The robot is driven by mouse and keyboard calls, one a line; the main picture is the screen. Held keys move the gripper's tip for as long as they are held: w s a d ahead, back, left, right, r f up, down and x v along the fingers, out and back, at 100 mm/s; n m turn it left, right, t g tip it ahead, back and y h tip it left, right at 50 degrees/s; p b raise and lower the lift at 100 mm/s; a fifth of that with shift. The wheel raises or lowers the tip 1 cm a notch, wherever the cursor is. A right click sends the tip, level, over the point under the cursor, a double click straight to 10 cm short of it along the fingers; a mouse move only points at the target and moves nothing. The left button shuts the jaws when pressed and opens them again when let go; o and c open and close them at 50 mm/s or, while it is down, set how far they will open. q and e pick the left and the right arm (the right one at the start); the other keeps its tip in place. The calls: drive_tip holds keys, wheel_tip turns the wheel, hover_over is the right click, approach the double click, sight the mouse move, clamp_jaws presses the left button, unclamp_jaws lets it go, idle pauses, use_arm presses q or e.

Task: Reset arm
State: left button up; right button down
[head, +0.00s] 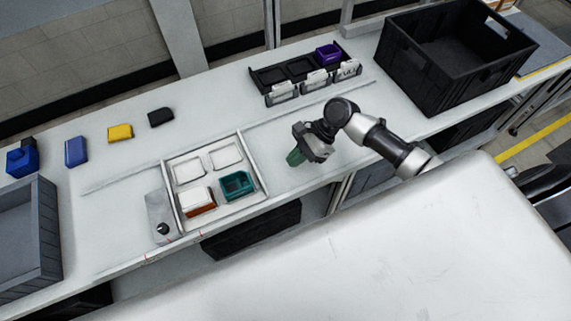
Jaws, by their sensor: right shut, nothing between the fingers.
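My right arm comes in from the right over the white bench. Its gripper (295,157) points down to the left, with green at the finger end, and is shut with nothing held. It is above the bench, to the right of the white pallet fixture (258,177) and apart from it. The fixture has several pockets: an orange part with a white top (198,200) sits at front left, a teal open box (237,185) at front right, and the two back pockets look empty. My left gripper is not in view.
A black rack (268,78) holds a purple part (327,53) at its right. A large black crate (455,75) stands at back right. A grey crate (48,225) is at left. Blue (75,151), yellow (120,132) and black (160,117) parts lie spaced along the bench.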

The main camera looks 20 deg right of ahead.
drive_tip(key=shift+a+r+v, duration=0.35)
drive_tip(key=shift+v, duration=2.6)
drive_tip(key=s+a+f+n, duration=0.1)
drive_tip(key=s+a+f+n+h, duration=0.1)
drive_tip(key=s+n, duration=0.1)
drive_tip(key=s+a+f+n, duration=0.1)
drive_tip(key=n, duration=0.1)
drive_tip(key=shift+s+a+f+h+b, duration=0.2)
drive_tip(key=shift+s+a+h+b, duration=0.1)
drive_tip(key=shift+s+a+b, duration=0.1)
drive_tip(key=s+r+n+t+h, duration=0.35)
drive_tip(key=s+n+h, duration=0.35)
drive_tip(key=s+n, duration=0.65)
wheel_tip(320, 180, down, 27)
drive_tip(key=n+b, duration=0.1)
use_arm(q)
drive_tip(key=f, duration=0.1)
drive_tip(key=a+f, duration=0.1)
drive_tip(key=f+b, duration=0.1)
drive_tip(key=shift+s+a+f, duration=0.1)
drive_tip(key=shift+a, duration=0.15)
use_arm(e)
drive_tip(key=s+d+f+g, duration=0.1)
drive_tip(key=s+f, duration=0.7)
drive_tip(key=s+d+f+g, duration=0.1)
drive_tip(key=s+d+f, duration=0.1)
drive_tip(key=s+f, duration=0.7)
drive_tip(key=shift+d+f+h, duration=0.3)
